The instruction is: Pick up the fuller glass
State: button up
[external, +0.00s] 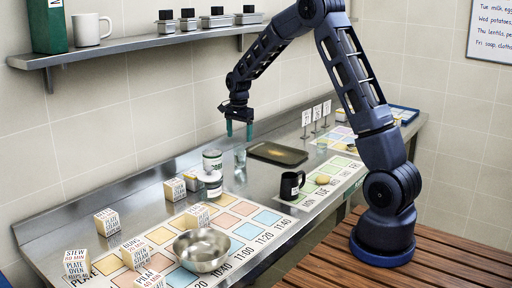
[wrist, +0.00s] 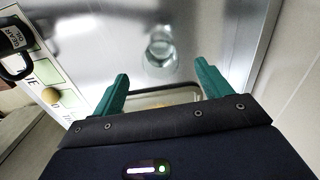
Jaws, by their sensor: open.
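My gripper (external: 239,131) is open and empty, its teal fingers pointing down above a clear glass (external: 239,158) on the steel counter. In the wrist view the same glass (wrist: 160,48) stands beyond and between the fingertips of my gripper (wrist: 160,83), apart from them. A second small clear glass (external: 322,145) appears farther right, near the numbered signs. I cannot tell the liquid level in either glass.
A dark tray (external: 277,153) lies right of the near glass. A shelf (external: 140,45) runs along the wall.

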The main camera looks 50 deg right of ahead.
aim_at(240, 150)
jog(key=shift+d+f, duration=0.15)
jog(key=shift+f, duration=3.8)
jog(key=c, duration=1.2)
